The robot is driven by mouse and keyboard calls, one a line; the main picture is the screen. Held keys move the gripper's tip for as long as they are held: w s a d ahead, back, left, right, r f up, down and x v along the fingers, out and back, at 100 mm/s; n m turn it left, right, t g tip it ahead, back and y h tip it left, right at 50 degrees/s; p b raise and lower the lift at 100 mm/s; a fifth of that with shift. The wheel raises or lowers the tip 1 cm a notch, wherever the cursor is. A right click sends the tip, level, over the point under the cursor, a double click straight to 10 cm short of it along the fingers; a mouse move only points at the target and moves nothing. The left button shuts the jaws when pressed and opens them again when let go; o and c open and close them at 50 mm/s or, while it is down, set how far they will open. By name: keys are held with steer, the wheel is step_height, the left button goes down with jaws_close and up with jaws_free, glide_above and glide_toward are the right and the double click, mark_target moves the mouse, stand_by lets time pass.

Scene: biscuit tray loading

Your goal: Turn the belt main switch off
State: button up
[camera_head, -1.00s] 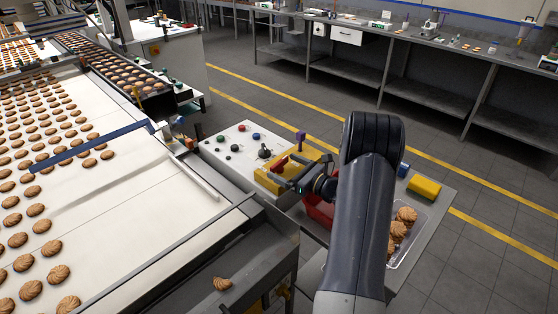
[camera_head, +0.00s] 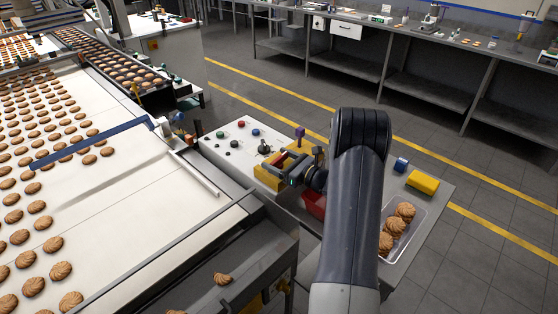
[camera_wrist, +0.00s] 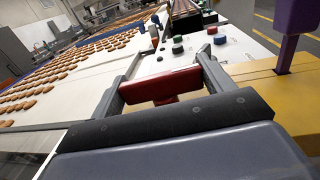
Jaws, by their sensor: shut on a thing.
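The belt main switch is a yellow box (camera_head: 266,177) with a red handle (camera_head: 279,161), beside the white control panel. In the wrist view the red handle (camera_wrist: 160,87) lies crosswise between my two grey fingers, and the yellow box (camera_wrist: 270,92) shows at the right. My gripper (camera_head: 285,172) is at the box in the head view, and its fingers (camera_wrist: 165,82) are shut on the red handle. My gripper and wrist hide part of the box and handle in the head view. I cannot read the handle's exact position.
The white panel (camera_head: 222,147) carries several coloured buttons and a black knob. A purple post (camera_head: 300,133) stands close behind the gripper. A red bin (camera_head: 315,204), a yellow block (camera_head: 423,182), a blue block (camera_head: 401,164) and a biscuit tray (camera_head: 417,230) are near my arm. The biscuit belt (camera_head: 120,220) lies left.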

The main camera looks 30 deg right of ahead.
steer(key=shift+c, duration=0.8)
steer(key=shift+f+m+h+b, duration=0.15)
steer(key=shift+m+h+b, duration=0.2)
steer(key=shift+b, duration=0.45)
steer(key=shift+m+t+h+b, duration=0.25)
steer(key=shift+t+h+b, duration=0.15)
steer(key=shift+h+b, duration=0.05)
steer(key=shift+r, duration=0.2)
steer(key=o, duration=1)
steer(key=b+v, duration=0.2)
steer(key=v, duration=0.9)
steer(key=shift+a+b, duration=0.1)
steer(key=shift+b, duration=0.25)
